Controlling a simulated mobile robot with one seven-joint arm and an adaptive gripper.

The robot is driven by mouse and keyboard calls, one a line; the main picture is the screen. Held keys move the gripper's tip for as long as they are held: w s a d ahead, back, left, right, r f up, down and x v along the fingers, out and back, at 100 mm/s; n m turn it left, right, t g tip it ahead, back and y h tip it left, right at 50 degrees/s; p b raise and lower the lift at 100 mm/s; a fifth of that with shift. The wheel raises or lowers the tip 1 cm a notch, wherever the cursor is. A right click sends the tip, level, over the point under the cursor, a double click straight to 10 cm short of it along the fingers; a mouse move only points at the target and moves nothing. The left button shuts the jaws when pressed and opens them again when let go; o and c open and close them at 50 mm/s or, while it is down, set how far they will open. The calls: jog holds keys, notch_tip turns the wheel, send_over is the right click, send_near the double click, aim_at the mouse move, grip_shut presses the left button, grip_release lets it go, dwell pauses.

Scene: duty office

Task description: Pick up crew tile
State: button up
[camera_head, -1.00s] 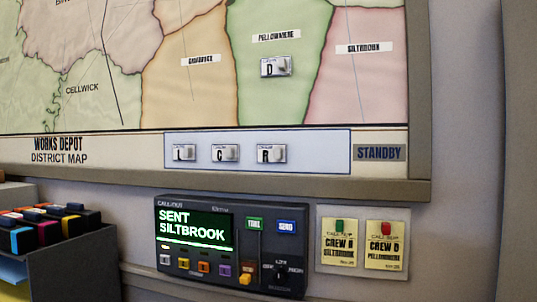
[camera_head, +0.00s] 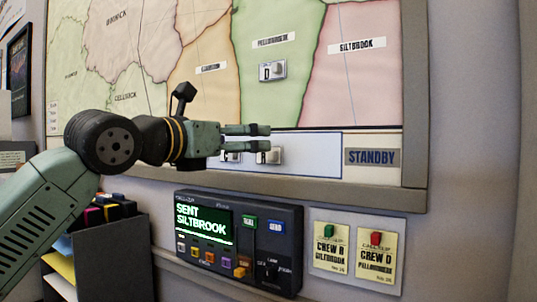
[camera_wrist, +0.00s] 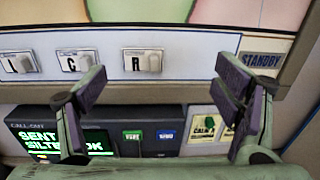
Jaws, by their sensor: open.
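Small white crew tiles with grey knobs sit on the wall map. One lettered R (camera_head: 270,154) is in the pale strip below the map; it also shows in the wrist view (camera_wrist: 143,61). A tile lettered C (camera_wrist: 75,63) and one lettered L (camera_wrist: 20,66) sit left of it in the strip. The head view shows the C tile only partly and hides the L tile behind my gripper. A D tile (camera_head: 272,71) is on the green district. My gripper (camera_head: 268,139) is open and empty, in front of the strip. In the wrist view the R tile appears between its fingers, untouched.
A call-out console (camera_head: 240,240) reading "SENT SILTBROOK" is below the strip. Two yellow crew cards (camera_head: 352,250) hang to its right. A STANDBY label (camera_head: 371,157) ends the strip. A dark organiser (camera_head: 110,260) stands lower left. The strip right of the R tile is bare.

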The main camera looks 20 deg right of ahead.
aim_at(266, 156)
jog(key=w+d+f+y+p, duration=0.1)
jog(key=w+d+f+p, duration=0.1)
jog(key=w+d+p, duration=0.2)
jog(key=w+d, duration=0.3)
jog(key=w, duration=0.1)
jog(key=shift+w+d+f+p, duration=0.3)
jog(key=shift+w+d, duration=0.05)
jog(key=shift+d, duration=0.05)
jog(key=shift+c, duration=0.4)
jog(key=c, duration=1)
